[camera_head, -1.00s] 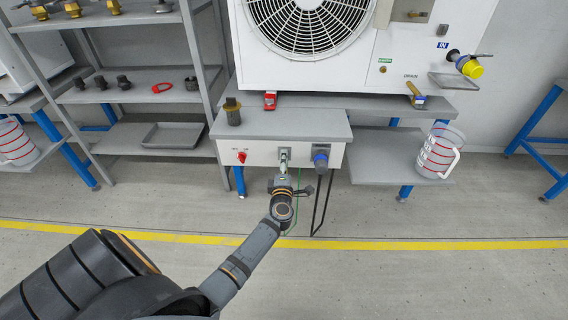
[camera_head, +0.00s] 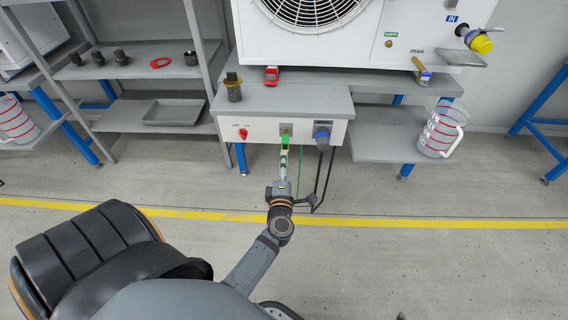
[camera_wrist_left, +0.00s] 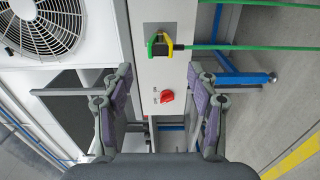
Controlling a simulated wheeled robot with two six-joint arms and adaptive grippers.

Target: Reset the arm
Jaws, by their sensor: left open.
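My left arm (camera_head: 252,262) reaches up from the bottom of the head view towards the front panel of the test bench. Its gripper (camera_head: 283,163) is just in front of a green plug (camera_head: 285,141) on the panel. In the left wrist view the gripper (camera_wrist_left: 159,72) has its two fingers wide apart with nothing between them. The green and yellow plug (camera_wrist_left: 159,45) sits in the panel socket beyond the fingertips, apart from them, with a green cable (camera_wrist_left: 250,47) running right. My right gripper is not in view.
A red knob (camera_head: 243,133) and a blue connector (camera_head: 322,133) flank the plug on the panel. A dark cylindrical fitting (camera_head: 233,88) stands on the bench top. A jug (camera_head: 440,130) stands on the right shelf. The floor before the bench is clear.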

